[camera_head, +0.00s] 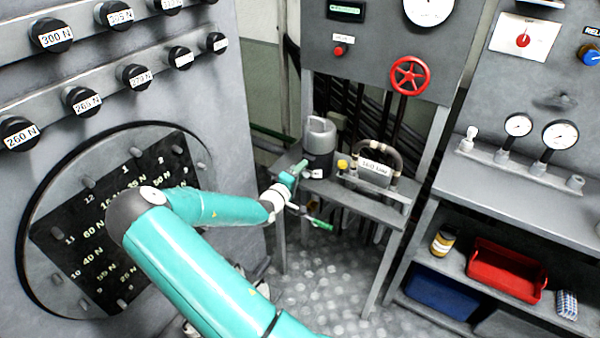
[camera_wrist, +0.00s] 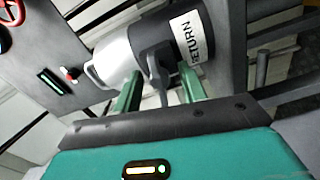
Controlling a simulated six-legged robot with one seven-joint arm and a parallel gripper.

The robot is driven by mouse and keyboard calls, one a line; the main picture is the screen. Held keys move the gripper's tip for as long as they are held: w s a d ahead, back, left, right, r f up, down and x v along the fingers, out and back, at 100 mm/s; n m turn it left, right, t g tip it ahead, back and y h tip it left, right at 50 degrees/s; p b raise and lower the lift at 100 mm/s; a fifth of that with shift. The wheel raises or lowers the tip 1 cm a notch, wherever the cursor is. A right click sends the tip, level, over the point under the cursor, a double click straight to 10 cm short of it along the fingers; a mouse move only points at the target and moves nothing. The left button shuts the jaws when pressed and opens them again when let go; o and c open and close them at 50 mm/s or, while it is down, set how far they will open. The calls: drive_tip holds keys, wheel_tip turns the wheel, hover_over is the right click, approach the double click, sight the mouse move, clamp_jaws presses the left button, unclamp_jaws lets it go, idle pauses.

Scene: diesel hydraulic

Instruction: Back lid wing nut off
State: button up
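A filter canister (camera_head: 318,158) with a dark body and a light grey, handled lid (camera_head: 321,132) stands on the small bench. In the wrist view, the canister (camera_wrist: 157,48) lies tilted across the picture, with a white RETURN label on its body and its lid (camera_wrist: 115,58) to the left. A dark, narrow wing-like piece (camera_wrist: 158,82) sticks out at the lid's edge; it may be the wing nut. My gripper (camera_head: 311,196) is at the bench's near left side. In the wrist view, its green fingers (camera_wrist: 160,90) are apart, one on each side of the dark piece. Contact cannot be told.
The bench (camera_head: 365,203) also holds a yellow knob (camera_head: 342,164) and a labelled dark hose loop (camera_head: 374,169) right of the canister. A red handwheel (camera_head: 410,75) is above. Right, a shelf holds a red bin (camera_head: 507,272). The large round plate (camera_head: 60,220) stands left, close to my arm.

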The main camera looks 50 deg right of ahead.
drive_tip(key=s+a, duration=0.1)
drive_tip(key=a, duration=1.2)
drive_tip(key=shift+s+a, duration=0.15)
drive_tip(key=shift+a, duration=0.2)
